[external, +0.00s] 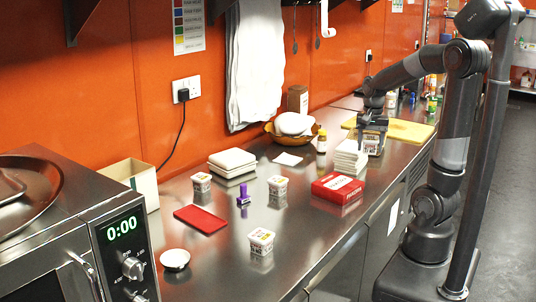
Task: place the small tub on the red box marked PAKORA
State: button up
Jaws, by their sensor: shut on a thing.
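The red box (338,186) lies flat near the counter's front edge at the right; its pale label is too small to read. My gripper (372,119) is over the back right of the counter, beyond the red box and the white stack. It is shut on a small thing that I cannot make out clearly. A dark-topped container (374,142) shows just below it.
A white stack (348,158) stands right behind the red box. A small bottle (321,148), a brown bowl (310,137) and a yellow board (410,131) are farther back.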

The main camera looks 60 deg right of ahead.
send_over(338, 182)
notch_tip(338, 182, down, 6)
jog(key=shift+s+f, duration=0.15)
jog(key=shift+f, duration=2.15)
jog(key=shift+f, duration=0.15)
jog(key=o, duration=1.1)
jog(key=shift+c, duration=0.2)
